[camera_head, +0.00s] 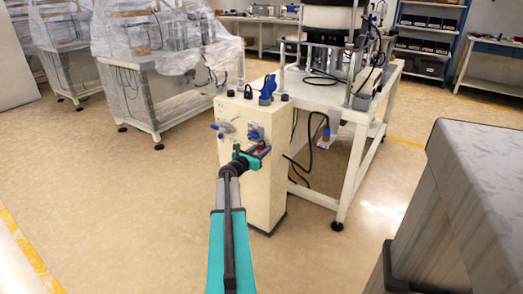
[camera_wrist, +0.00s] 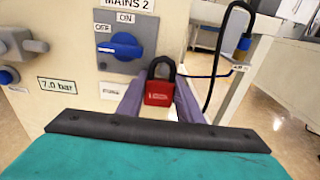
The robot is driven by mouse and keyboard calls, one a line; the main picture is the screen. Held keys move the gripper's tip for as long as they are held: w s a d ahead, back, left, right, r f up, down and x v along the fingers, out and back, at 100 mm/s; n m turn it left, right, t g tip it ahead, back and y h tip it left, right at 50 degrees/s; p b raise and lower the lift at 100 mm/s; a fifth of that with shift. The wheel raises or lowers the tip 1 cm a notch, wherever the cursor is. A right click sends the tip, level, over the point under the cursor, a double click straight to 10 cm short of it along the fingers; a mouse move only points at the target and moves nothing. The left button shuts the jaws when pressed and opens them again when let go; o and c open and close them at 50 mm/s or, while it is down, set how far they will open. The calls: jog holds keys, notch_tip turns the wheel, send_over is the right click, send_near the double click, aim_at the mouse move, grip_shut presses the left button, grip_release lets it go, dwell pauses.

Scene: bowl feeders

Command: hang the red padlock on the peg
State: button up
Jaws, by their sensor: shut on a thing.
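The red padlock (camera_wrist: 158,93) is upright between the two fingers of my gripper (camera_wrist: 159,104) in the wrist view, its black shackle pointing up. The gripper is shut on its body. The padlock is in front of the cream cabinet (camera_wrist: 75,70), below and right of a blue rotary switch (camera_wrist: 120,46) labelled MAINS 2. In the head view my gripper (camera_head: 262,151) is at the cabinet's front face; the padlock is too small to make out clearly there. I cannot pick out the peg in either view. Whether the shackle touches anything is unclear.
A grey knob (camera_wrist: 35,46) sticks out left of the switch, above a 7.0 bar label (camera_wrist: 57,86). A black cable (camera_wrist: 212,65) hangs at the right. A white table (camera_head: 322,92) stands right of the cabinet; a grey block (camera_head: 470,190) is at front right. Floor is clear left.

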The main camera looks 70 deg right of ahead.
jog(key=o, duration=1.2)
jog(key=shift+o, duration=1.1)
jog(key=shift+a, duration=0.15)
jog(key=shift+v, duration=3.35)
